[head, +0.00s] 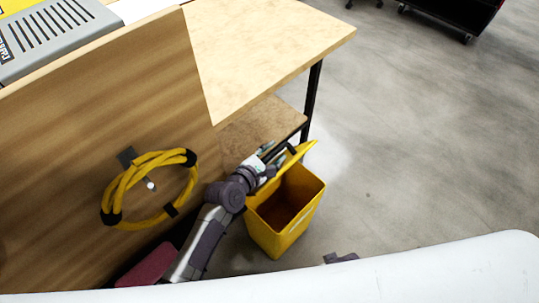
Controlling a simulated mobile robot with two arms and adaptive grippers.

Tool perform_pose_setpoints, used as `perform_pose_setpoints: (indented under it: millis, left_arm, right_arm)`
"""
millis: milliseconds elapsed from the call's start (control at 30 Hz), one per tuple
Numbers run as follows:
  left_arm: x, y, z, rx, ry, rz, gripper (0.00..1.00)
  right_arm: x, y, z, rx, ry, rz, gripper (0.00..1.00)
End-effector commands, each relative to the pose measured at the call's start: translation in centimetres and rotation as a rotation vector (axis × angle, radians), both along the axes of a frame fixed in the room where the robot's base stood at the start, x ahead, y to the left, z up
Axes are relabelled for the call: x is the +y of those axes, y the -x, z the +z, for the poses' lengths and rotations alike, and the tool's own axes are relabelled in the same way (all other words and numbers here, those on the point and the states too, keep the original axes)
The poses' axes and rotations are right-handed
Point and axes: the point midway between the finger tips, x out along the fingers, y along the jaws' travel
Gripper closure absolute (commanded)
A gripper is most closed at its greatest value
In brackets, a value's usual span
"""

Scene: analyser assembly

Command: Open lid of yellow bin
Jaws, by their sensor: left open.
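The yellow bin (279,239) stands on the floor beside the wooden workbench. Its lid (293,157) is raised and tilted up at the back left, so the dark inside of the bin shows. My left gripper (280,155) is open beside the lid, on its left side. Its fingertips are small here and partly merge with the lid, so I cannot tell whether they touch it.
A wooden panel (70,130) with a coiled yellow cable (121,205) stands at the left. The workbench (270,45) has a lower shelf (262,120) close behind my left gripper. Floor right of the bin is clear. A dark cart (455,15) is far off.

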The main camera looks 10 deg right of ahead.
Motion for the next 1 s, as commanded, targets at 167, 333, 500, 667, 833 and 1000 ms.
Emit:
perform_pose_setpoints:
  millis: [167, 333, 500, 667, 833, 1000]
  left_arm:
    - [1.0, 1.2, 0.4, 0.001, 0.001, 0.001, 0.59]
    - [3.2, 3.6, 1.5, 0.001, 0.000, 0.002, 0.59]
    - [5.4, 6.1, 2.7, 0.002, -0.002, 0.001, 0.59]
    - [6.9, 7.7, 3.5, 0.000, -0.002, 0.001, 0.59]
    - [7.5, 8.3, 3.9, 0.000, -0.001, 0.001, 0.59]
    - [7.6, 8.4, 4.0, -0.002, 0.000, 0.001, 0.59]
  right_arm:
    - [0.0, 0.0, 0.0, 0.000, -0.001, 0.000, 0.11]
    - [0.0, 0.0, 0.0, 0.000, 0.000, 0.000, 0.11]
    - [0.0, 0.0, 0.0, 0.000, 0.000, 0.000, 0.11]
    - [0.0, 0.0, 0.0, 0.000, 0.000, 0.000, 0.11]
    - [0.0, 0.0, 0.0, 0.000, 0.000, 0.000, 0.11]
    - [0.0, 0.0, 0.0, 0.000, 0.000, 0.000, 0.11]
